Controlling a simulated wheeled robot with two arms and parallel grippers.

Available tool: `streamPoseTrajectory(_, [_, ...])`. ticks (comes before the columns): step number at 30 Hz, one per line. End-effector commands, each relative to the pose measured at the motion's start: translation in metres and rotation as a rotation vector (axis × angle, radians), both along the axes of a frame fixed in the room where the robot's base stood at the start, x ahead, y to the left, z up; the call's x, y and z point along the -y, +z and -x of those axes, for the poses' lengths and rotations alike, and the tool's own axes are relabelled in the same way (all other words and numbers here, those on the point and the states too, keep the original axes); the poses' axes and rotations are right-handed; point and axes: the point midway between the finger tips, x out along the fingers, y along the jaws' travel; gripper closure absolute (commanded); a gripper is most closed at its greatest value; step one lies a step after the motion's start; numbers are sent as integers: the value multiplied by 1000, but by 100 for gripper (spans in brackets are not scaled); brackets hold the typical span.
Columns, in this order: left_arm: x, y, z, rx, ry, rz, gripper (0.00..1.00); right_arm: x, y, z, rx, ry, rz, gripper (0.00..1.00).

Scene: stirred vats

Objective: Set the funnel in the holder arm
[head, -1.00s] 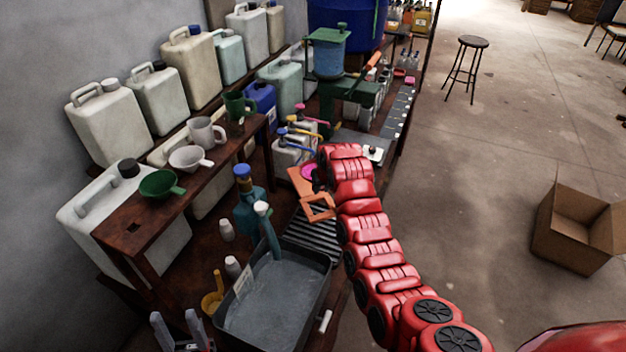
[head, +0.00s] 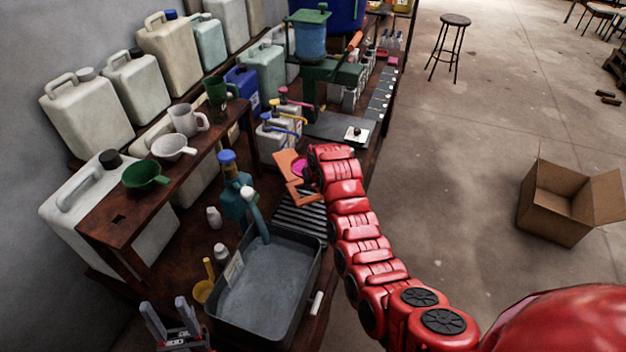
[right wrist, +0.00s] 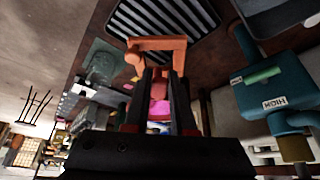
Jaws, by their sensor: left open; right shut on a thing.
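A green handled funnel-like cup (head: 146,175) and a white one (head: 174,147) stand on the raised wooden shelf at left. My right gripper (right wrist: 161,95) is at the bench beyond the grey tub; its red arm hides most of it in the head view. In the right wrist view its fingers are shut on an orange angular piece (right wrist: 160,45), also visible in the head view (head: 303,194). A magenta round part (head: 299,168) shows beside it; whether they join is unclear. My left gripper (head: 168,318) is open and empty at bottom left. I cannot make out which part is the holder arm.
A grey tub (head: 262,290) stands in front, with a teal bottle (head: 234,195) and yellow scoop (head: 203,285) near it. A dark slotted grate (head: 300,215) lies behind the tub. A green stand (head: 325,75) rises farther back. A cardboard box (head: 560,210) sits on open floor.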

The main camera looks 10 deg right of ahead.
Motion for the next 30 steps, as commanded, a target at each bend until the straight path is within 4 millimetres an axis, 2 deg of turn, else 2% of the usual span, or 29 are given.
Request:
streamPoseTrajectory(3, [0,-1,0,0,0,0,50,0,-10,1,-3,0,0,100])
streamPoseTrajectory(21, [0,-36,0,0,0,0,50,-1,-59,1,-2,1,0,100])
streamPoseTrajectory(30, [0,-45,0,0,0,0,50,0,-72,0,-2,0,0,100])
